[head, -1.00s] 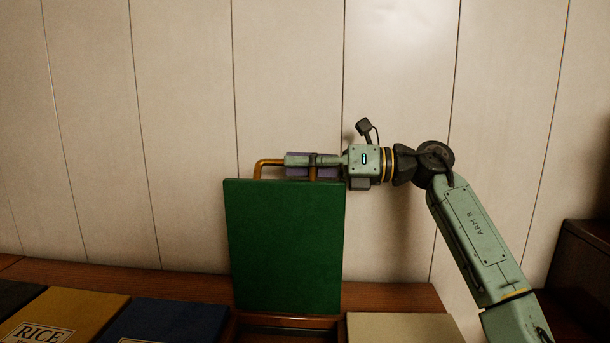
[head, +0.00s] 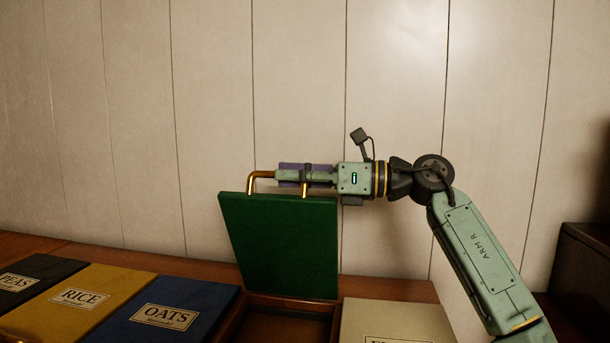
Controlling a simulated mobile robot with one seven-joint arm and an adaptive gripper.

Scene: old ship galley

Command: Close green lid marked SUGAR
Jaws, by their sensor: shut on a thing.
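The green lid (head: 282,245) stands raised on its hinge at the back of an open bin (head: 290,318), tilted from upright. Its face toward me is plain, and no SUGAR marking shows. A brass handle (head: 256,176) is fixed at the lid's top edge. My gripper (head: 290,176) reaches in from the right at the top of the lid and is shut on the handle. The fingers cover part of the handle bar.
Closed lids lie to the left: black PEAS (head: 28,280), yellow RICE (head: 78,300) and blue OATS (head: 168,316). A cream lid (head: 385,322) lies closed to the right, its label cut off. A panelled wall (head: 400,90) stands close behind. A dark box (head: 585,255) is at the far right.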

